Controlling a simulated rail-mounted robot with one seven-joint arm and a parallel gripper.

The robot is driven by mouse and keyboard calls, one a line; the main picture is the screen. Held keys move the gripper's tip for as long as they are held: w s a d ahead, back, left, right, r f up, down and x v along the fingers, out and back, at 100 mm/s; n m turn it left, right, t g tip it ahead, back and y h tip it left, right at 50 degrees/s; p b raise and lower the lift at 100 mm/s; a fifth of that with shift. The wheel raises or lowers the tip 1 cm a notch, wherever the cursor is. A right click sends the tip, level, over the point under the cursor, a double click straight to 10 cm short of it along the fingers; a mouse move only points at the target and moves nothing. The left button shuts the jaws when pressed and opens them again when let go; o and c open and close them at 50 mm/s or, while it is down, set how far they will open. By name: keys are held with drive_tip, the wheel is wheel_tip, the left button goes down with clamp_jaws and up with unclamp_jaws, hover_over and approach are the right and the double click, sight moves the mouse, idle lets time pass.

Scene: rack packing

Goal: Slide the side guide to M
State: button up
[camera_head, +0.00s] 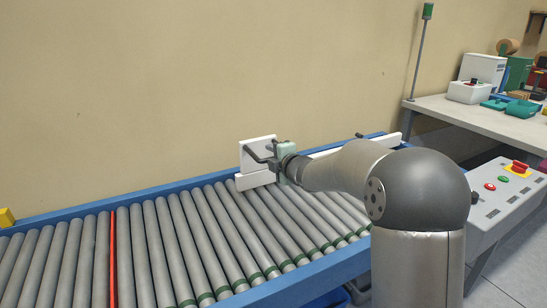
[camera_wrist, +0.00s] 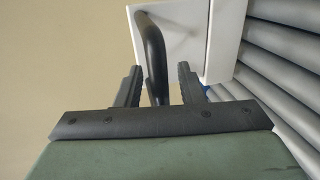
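The side guide (camera_head: 258,153) is a white plate with a long white rail along the far side of the roller conveyor. Its plate fills the upper part of the wrist view (camera_wrist: 195,30), with a dark bent handle (camera_wrist: 152,45) standing out from it. My gripper (camera_head: 270,152) is at the plate. In the wrist view its two black fingers (camera_wrist: 160,82) are apart, one on each side of the handle, with visible gaps. My arm covers part of the rail. I cannot make out an M mark.
The conveyor (camera_head: 170,245) has grey rollers, a blue frame and a red strip (camera_head: 113,258) across it at left. A yellow block (camera_head: 6,217) is at the far left. A control box (camera_head: 505,195) and a cluttered table (camera_head: 480,117) are at right. The rollers left of the guide are clear.

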drive_tip(key=p+v, duration=0.1)
drive_tip(key=v, duration=1.6)
drive_tip(key=shift+s+p, duration=0.2)
drive_tip(key=shift+p, duration=0.1)
